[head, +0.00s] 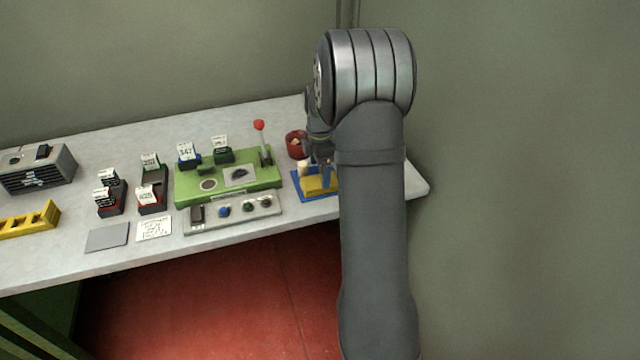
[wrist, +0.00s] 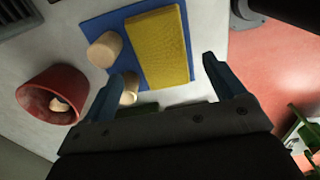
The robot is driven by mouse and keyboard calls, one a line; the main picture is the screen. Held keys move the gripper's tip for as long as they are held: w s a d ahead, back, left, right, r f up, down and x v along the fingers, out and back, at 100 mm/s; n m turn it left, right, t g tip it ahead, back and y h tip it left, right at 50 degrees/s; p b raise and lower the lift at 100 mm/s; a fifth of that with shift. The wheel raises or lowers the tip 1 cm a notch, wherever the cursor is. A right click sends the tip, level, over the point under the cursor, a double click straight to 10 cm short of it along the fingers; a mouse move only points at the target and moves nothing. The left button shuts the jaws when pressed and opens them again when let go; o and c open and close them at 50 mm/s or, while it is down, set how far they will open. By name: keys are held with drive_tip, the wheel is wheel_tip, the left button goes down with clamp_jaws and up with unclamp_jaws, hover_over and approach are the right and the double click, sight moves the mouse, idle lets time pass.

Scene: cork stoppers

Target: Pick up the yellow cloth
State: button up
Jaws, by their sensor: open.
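The yellow cloth (wrist: 158,48) is a folded, textured rectangle lying on a blue mat (wrist: 95,27). In the head view the cloth (head: 321,186) shows at the right end of the table, partly hidden by my arm. My gripper (wrist: 160,88) is open and empty, with its two fingers either side of the cloth's near end in the wrist view. The gripper looks to be above the mat; the height is hard to tell. A cork stopper (wrist: 105,49) stands beside the cloth, and another (wrist: 130,88) is near the left finger.
A red bowl (wrist: 50,95) with a cork in it stands left of the mat. In the head view, a green board (head: 228,190) with a red-knobbed lever (head: 260,128) stands left of the mat. The table's edge and red floor (wrist: 275,85) lie right of the cloth.

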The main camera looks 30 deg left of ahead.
sight(320, 180)
drive_tip(key=shift+s+d+f, duration=0.1)
drive_tip(key=shift+f, duration=1.85)
drive_tip(key=c, duration=1.1)
drive_tip(key=shift+o, duration=0.2)
drive_tip(key=shift+r, duration=0.1)
wheel_tip(320, 180, up, 4)
drive_tip(key=shift+f, duration=0.1)
drive_tip(key=d+r, duration=0.7)
drive_tip(key=d, duration=0.4)
drive_tip(key=shift+w+d, duration=0.3)
drive_tip(key=shift+o, duration=0.9)
drive_tip(key=shift+a, duration=0.1)
drive_tip(key=shift+c, duration=0.5)
